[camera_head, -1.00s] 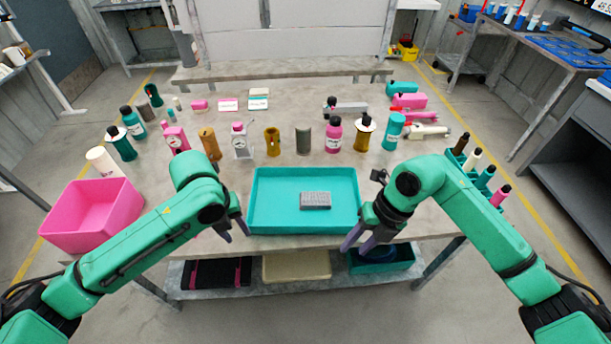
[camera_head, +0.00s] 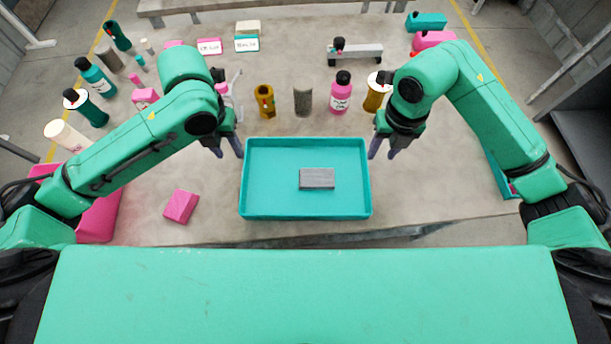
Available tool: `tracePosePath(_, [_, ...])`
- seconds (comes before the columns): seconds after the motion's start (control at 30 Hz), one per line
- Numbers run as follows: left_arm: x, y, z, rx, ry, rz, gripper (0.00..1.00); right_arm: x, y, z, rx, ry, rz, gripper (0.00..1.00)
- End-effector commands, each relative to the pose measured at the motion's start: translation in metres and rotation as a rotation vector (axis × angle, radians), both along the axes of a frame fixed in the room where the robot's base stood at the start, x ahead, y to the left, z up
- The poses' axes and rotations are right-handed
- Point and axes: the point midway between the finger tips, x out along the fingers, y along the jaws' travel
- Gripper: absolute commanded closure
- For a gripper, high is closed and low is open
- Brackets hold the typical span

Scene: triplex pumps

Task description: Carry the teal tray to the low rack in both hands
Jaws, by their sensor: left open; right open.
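The teal tray (camera_head: 263,204) lies flat on the table in front of me. A grey block (camera_head: 317,179) rests in it, a little right of its middle. My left gripper (camera_head: 228,152) is open and empty just beyond the tray's left edge, near its far corner. My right gripper (camera_head: 384,152) is open and empty just beyond the tray's right edge, near its far corner. I cannot tell whether either gripper touches the tray. I cannot make out the low rack in this view.
A pink block (camera_head: 181,206) lies on the table left of the tray, near a pink bin (camera_head: 98,219) partly behind my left arm. Behind the tray stand a yellow-brown part (camera_head: 264,101), a grey cylinder (camera_head: 303,102) and a pink bottle (camera_head: 340,92). Bare table (camera_head: 441,192) lies to the right.

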Motion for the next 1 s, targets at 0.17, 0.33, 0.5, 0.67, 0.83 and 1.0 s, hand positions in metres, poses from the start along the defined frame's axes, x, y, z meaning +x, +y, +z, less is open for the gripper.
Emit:
tracePosePath(0.17, [-0.001, 0.000, -0.025, 0.001, 0.006, 0.002, 0.57, -0.001, 0.000, -0.025, 0.001, 0.005, -0.001, 0.57])
tracePosePath(0.33, [-0.001, 0.000, -0.060, 0.000, 0.005, 0.001, 0.57, -0.001, 0.000, -0.059, 0.000, 0.005, -0.001, 0.57])
tracePosePath(0.5, [0.000, 0.000, -0.093, 0.000, 0.005, 0.003, 0.57, 0.000, 0.000, -0.093, 0.002, 0.004, -0.001, 0.57])
tracePosePath(0.67, [0.001, 0.000, -0.123, -0.001, 0.003, 0.003, 0.57, 0.001, 0.000, -0.123, 0.001, 0.003, -0.001, 0.57])
tracePosePath(0.83, [0.001, 0.000, -0.140, 0.000, 0.001, 0.001, 0.57, 0.001, 0.000, -0.140, 0.001, 0.001, 0.000, 0.57])
tracePosePath(1.0, [0.002, 0.000, -0.143, 0.000, 0.000, 0.001, 0.57, 0.002, 0.000, -0.143, 0.001, 0.000, 0.001, 0.57])
